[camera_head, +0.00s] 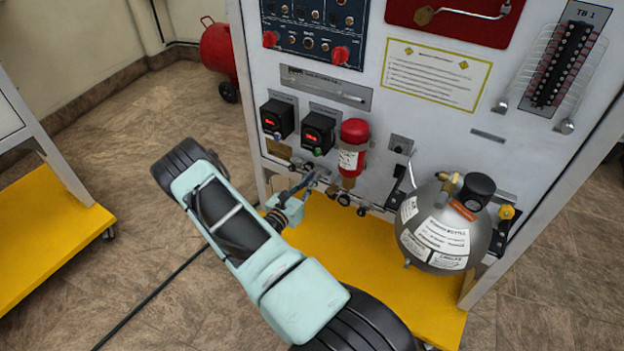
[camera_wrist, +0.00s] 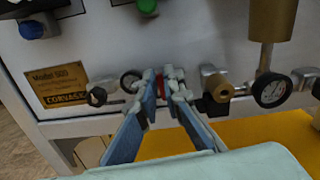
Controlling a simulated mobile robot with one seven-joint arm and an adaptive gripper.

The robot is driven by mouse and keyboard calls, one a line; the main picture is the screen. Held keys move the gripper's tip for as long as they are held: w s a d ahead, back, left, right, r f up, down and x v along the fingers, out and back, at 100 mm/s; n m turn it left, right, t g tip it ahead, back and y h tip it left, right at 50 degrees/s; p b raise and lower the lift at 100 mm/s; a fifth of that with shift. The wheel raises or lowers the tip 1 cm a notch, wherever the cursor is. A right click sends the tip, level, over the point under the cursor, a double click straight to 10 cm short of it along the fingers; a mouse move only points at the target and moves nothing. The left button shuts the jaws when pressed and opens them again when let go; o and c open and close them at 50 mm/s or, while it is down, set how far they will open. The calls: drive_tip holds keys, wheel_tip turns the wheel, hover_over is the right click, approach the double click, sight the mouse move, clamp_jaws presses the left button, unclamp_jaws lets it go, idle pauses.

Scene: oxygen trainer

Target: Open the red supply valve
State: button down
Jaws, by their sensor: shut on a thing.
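The red supply valve (camera_wrist: 160,84) shows only as a small patch of red between my fingertips in the wrist view. It sits on the pipe line along the bottom of the trainer panel. My gripper (camera_wrist: 162,92) is shut on it, with one blue finger on each side. The fingertips hide most of the valve, so I cannot tell how far it is turned. In the head view my gripper (camera_head: 312,182) reaches the low fittings left of the red-topped cylinder (camera_head: 352,150). I cannot make out the valve there.
A round gauge (camera_wrist: 271,90) and a brass fitting (camera_wrist: 217,87) are close on the right. A small dark gauge (camera_wrist: 130,80) is on the left.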

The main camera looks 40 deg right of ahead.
drive_tip(key=n, duration=0.5)
drive_tip(key=w+n, duration=0.1)
drive_tip(key=n, duration=0.2)
drive_tip(key=shift+a+f, duration=0.25)
drive_tip(key=n, duration=0.4)
drive_tip(key=shift+f, duration=0.25)
drive_tip(key=n, duration=0.4)
drive_tip(key=shift+f, duration=0.25)
drive_tip(key=shift+n, duration=0.5)
drive_tip(key=c, duration=2.1)
unclamp_jaws()
drive_tip(key=shift+w, duration=0.1)
drive_tip(key=shift+a, duration=0.1)
